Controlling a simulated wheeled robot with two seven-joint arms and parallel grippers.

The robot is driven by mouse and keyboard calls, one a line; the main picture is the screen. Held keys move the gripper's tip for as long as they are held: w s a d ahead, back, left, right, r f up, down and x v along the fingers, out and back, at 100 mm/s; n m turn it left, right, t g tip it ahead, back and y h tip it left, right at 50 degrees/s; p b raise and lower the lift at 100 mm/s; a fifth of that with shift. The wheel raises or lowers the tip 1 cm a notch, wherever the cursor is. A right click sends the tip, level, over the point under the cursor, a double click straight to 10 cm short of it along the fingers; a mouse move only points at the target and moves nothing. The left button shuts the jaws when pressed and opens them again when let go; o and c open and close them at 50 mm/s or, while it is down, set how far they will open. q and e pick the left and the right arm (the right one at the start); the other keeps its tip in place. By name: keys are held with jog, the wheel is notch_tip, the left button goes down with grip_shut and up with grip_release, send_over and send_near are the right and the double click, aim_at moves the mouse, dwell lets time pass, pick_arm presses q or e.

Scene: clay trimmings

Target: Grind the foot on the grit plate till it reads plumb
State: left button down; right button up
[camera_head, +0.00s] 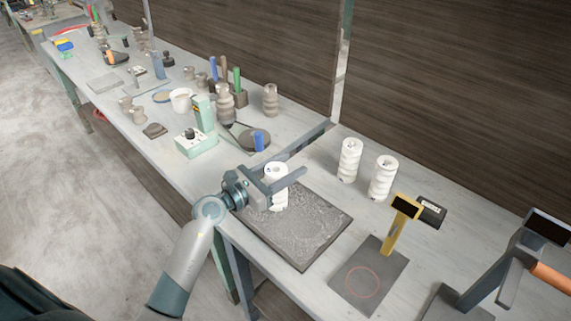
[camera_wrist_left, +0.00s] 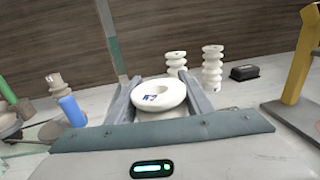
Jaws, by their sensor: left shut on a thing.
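My left gripper (camera_head: 274,180) is shut on a white ribbed ceramic piece (camera_head: 276,198) with a round top and a centre hole. The piece stands upright over the left part of the dark grit plate (camera_head: 318,232); its foot appears at the plate's surface, though I cannot tell if it touches. In the left wrist view the held piece (camera_wrist_left: 158,95) sits between both fingers, with a dark blue mark on its top. A yellow gauge post with a dark display (camera_head: 392,232) stands on a grey base marked with a red circle (camera_head: 366,283). The display's reading is not legible. My right gripper is not in view.
Two similar white ribbed pieces (camera_head: 349,160) (camera_head: 382,178) stand behind the plate. A small black box (camera_head: 431,212) lies beside the gauge. Tools and brown pieces crowd the left bench.

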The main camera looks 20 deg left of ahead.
pick_arm(q)
jog(key=shift+s+d+p, duration=0.15)
jog(key=shift+d+p, duration=0.1)
jog(key=shift+d, duration=0.3)
jog(key=shift+s+d+p, duration=0.15)
jog(key=shift+d+p, duration=0.05)
jog(key=shift+d, duration=0.3)
jog(key=shift+d+r, duration=0.1)
jog(key=shift+d, duration=0.05)
jog(key=shift+s+d+p, duration=0.3)
jog(key=shift+d+p, duration=0.05)
jog(key=shift+d, duration=0.3)
jog(key=shift+s+d+p, duration=0.25)
jog(key=shift+d+p, duration=0.05)
jog(key=shift+d, duration=0.3)
jog(key=shift+s+d+p, duration=0.25)
jog(key=shift+d+p, duration=0.1)
jog(key=shift+d, duration=0.4)
jog(key=shift+s+d+p, duration=0.25)
jog(key=shift+d+p, duration=0.05)
jog(key=shift+d, duration=0.4)
jog(key=shift+s+d, duration=0.1)
jog(key=shift+d, duration=0.05)
